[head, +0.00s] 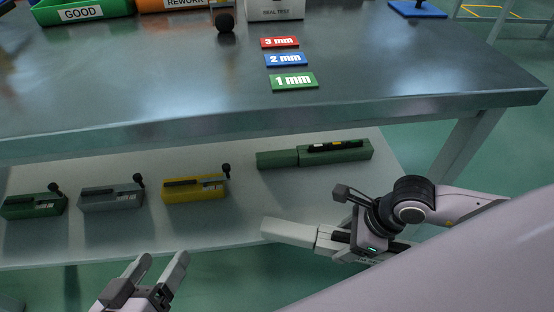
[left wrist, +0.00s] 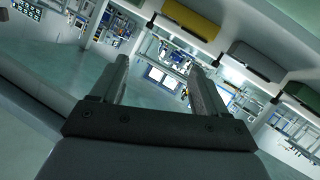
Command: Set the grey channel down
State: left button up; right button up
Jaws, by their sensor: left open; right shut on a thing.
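The grey channel (head: 288,233) is a long, light grey piece in the head view, lying roughly level in front of the lower shelf's front edge. My right gripper (head: 338,238) is shut on its right end, and the fingers hide part of that end. The channel's left end sticks out free. Whether it touches the shelf edge cannot be told. My left gripper (head: 161,263) is open and empty at the bottom left, in front of the shelf. Its two spread fingers also show in the left wrist view (left wrist: 160,68), with nothing between them.
The lower shelf (head: 235,240) holds a green fixture (head: 33,206), a grey one (head: 110,199), a yellow one (head: 195,189) and a long green one (head: 335,151). Bare shelf lies before them. The tabletop (head: 160,75) above overhangs, with green, blue and red thickness plates (head: 294,82).

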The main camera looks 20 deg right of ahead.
jog(key=b, duration=0.5)
send_over(314, 190)
jog(key=d, duration=0.1)
jog(key=shift+s+d, duration=0.15)
jog(key=shift+s, duration=0.3)
notch_tip(314, 190, down, 3)
jog(key=shift+f+b, duration=0.2)
jog(key=shift+b, duration=0.55)
pick_arm(q)
jog(key=a+m+t, duration=0.1)
jog(key=a, duration=0.1)
jog(key=s+a+m+t+y, duration=0.1)
jog(key=shift+a+t, duration=0.3)
jog(key=shift+a, duration=0.05)
pick_arm(e)
jog(key=o, duration=1.5)
jog(key=shift+f, duration=0.15)
